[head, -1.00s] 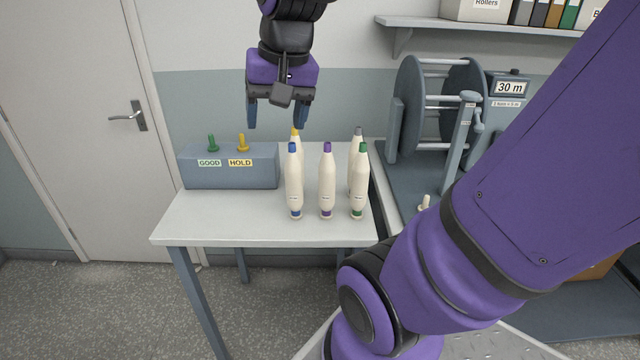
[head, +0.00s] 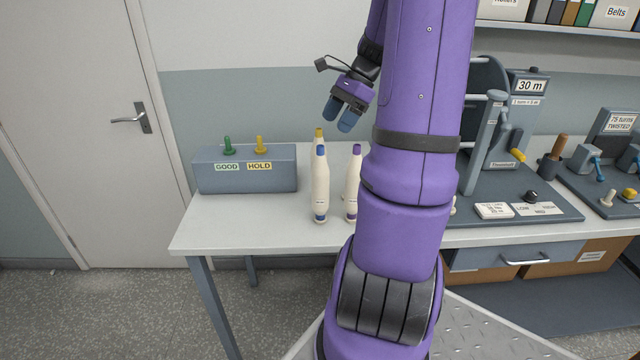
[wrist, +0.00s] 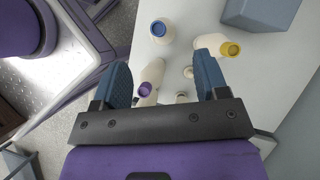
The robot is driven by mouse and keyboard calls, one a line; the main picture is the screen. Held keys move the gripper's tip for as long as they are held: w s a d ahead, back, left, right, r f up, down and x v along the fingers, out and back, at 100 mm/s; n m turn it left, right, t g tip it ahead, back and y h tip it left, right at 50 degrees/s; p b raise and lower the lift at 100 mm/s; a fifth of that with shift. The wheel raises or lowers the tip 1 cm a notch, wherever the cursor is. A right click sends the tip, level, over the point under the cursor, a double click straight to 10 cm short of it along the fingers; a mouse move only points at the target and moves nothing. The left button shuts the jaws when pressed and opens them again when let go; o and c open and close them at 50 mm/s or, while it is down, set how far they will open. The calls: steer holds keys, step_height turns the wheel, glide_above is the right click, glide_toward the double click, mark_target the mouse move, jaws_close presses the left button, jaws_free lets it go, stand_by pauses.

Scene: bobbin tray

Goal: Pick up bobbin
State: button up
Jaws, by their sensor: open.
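My gripper (head: 342,114) is open and empty above the bobbins, with its fingers pointing down and tilted; it also shows in the wrist view (wrist: 164,75). A cream bobbin with a blue top (head: 320,187) stands upright on the table. A yellow-topped bobbin (head: 318,136) stands behind it, mostly hidden. A purple-topped bobbin (head: 353,182) stands to the right, partly behind my arm. The green-topped and grey-topped bobbins are hidden in the head view.
A grey-blue box (head: 245,180) with GOOD and HOLD pegs stands at the table's left. The white table's (head: 215,228) front left is clear.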

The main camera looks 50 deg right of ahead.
steer(key=x, duration=0.5)
steer(key=shift+d+f, duration=0.1)
steer(key=shift+f, duration=0.05)
glide_above(320, 185)
steer(key=w+d, duration=0.1)
steer(key=w, duration=0.1)
steer(key=shift+f, duration=2.25)
steer(key=shift+c, duration=0.4)
jaws_close()
